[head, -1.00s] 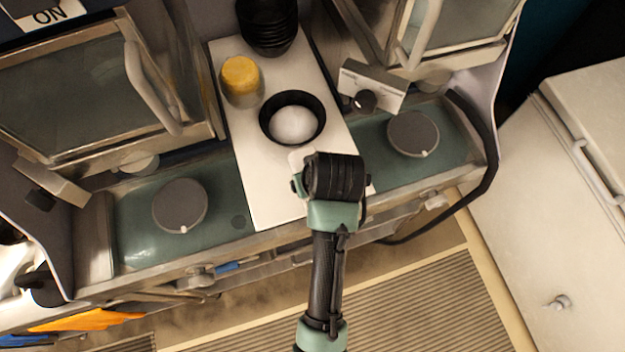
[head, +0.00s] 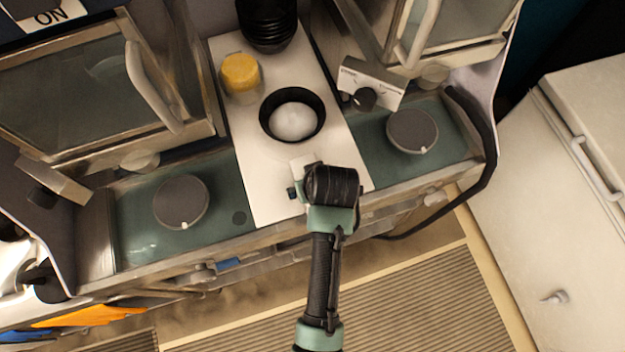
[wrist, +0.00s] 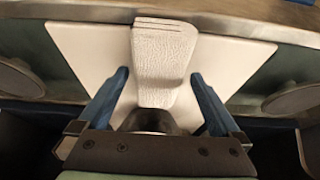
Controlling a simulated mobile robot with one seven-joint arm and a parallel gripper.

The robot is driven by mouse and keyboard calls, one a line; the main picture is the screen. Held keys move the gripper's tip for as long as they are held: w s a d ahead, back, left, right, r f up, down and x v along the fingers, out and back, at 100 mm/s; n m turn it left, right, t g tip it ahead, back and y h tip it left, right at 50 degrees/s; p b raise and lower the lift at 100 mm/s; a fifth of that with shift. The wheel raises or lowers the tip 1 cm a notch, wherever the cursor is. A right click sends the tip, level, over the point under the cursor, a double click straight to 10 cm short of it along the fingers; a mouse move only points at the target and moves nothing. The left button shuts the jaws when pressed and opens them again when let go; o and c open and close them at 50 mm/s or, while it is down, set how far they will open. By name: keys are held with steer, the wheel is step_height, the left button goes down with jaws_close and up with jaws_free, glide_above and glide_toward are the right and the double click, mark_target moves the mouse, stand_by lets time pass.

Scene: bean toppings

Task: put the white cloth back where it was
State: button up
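The white cloth (head: 302,166) shows as a small pale patch beside my gripper in the head view, in front of the black bowl (head: 269,123). In the wrist view the cloth (wrist: 164,60) is a textured, folded strip over the white board (wrist: 88,50). My gripper (wrist: 160,128) is open there, its two blue fingers wide apart on either side of the cloth's lower end, with gaps on both sides. In the head view my wrist hides much of the cloth and the fingertips. Whether the cloth lies flat on the board cannot be told.
The bowl holds a white round mass (head: 293,121). A yellow-topped jar (head: 240,74) and a stack of black bowls (head: 267,22) stand farther back on the board. Round grey dials (head: 180,202) (head: 412,131) flank it on green surfaces.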

steer(key=shift+r, duration=0.1)
steer(key=b+v, duration=0.1)
steer(key=v, duration=1.1)
steer(key=w+r+m+t+h, duration=0.1)
steer(key=w+r+t, duration=0.55)
steer(key=r, duration=0.65)
steer(key=w+r+m+t, duration=0.1)
steer(key=w+r+t, duration=0.5)
steer(key=r, duration=0.8)
steer(key=s+r+t, duration=0.3)
steer(key=r, duration=0.7)
steer(key=s+a+r+m+t, duration=0.1)
steer(key=s+r+t, duration=0.2)
steer(key=r, duration=0.7)
steer(key=s+r+t, duration=0.3)
steer(key=r+t, duration=0.1)
steer(key=r, duration=0.5)
steer(key=shift+a+r+m+t+h, duration=0.2)
steer(key=shift+r+m+t+h, duration=0.15)
steer(key=shift+r+m+h, duration=0.05)
steer(key=shift+s, duration=0.1)
step_height(320, 180, down, 8)
steer(key=b, duration=0.7)
steer(key=shift+b, duration=0.3)
